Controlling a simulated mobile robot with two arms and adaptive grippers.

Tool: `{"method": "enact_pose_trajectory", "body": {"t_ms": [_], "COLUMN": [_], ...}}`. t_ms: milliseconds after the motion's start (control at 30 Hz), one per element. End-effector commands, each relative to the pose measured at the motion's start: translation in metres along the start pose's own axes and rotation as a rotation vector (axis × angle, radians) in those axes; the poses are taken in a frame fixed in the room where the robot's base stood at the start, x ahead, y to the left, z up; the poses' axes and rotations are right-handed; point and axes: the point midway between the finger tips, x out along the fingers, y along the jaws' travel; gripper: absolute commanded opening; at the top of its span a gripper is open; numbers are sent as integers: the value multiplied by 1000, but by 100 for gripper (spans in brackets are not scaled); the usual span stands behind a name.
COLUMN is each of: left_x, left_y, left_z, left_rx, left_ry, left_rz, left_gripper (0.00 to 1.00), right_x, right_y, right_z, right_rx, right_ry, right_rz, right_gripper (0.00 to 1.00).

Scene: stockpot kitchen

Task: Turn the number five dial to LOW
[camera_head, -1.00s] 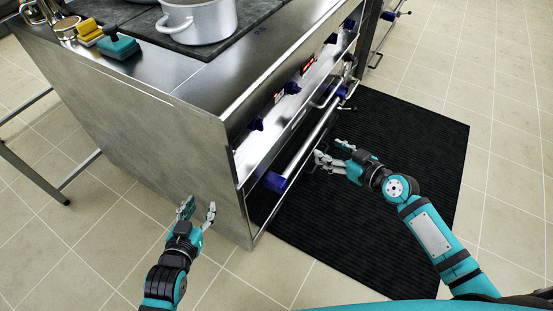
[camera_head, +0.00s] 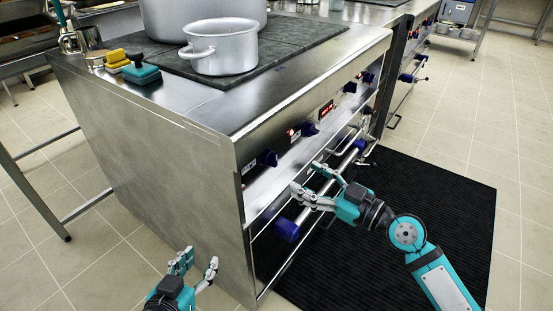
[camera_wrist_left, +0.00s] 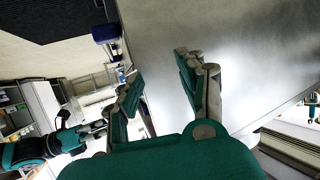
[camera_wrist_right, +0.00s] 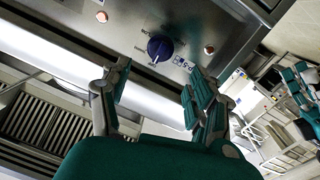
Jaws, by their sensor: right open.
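Dark blue dials line the steel stove front in the head view: a near one (camera_head: 267,158), another (camera_head: 309,129) beside a lit red display, and more further back. In the right wrist view a single blue dial (camera_wrist_right: 160,48) with a white pointer mark sits ahead of and between the fingers, untouched. My right gripper (camera_head: 305,177) is open and empty in front of the stove, below the dials and near the oven rail; its fingers also show in the right wrist view (camera_wrist_right: 160,80). My left gripper (camera_head: 202,257) is open and empty beside the stove's side panel.
The oven handle rail with a blue end (camera_head: 287,229) runs below the dials, close to my right gripper. A pot (camera_head: 222,52) and sponges (camera_head: 140,72) are on the stove top. A black mat (camera_head: 440,215) covers the floor in front.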

Motion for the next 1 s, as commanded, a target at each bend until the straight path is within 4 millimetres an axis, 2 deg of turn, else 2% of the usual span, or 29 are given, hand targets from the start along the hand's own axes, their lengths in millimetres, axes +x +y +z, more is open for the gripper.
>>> {"method": "enact_pose_trajectory", "body": {"t_ms": [33,200,433,633,900,1000], "left_x": [-2,-5,-5,-5,-5,-5], "left_y": [-1,-3,-3,-3,-3,-3], "left_z": [6,20,23,23,23,23], "left_rx": [0,0,0,0,-1,-1], "left_ry": [-37,-109,-123,-120,-119,-119], "left_rz": [-2,-6,-7,-7,-7,-7], "left_gripper": [40,40,40,40,40,40], "right_x": [13,50,85,97,98,97], "right_y": [0,0,0,-1,-1,0], "right_z": [-3,-1,0,1,1,1], "right_rx": [1,2,2,1,1,1], "right_ry": [3,2,0,-1,-2,-2], "right_rz": [-1,-1,0,-1,-1,0], "right_gripper": [61,61,61,61,61,48]}}
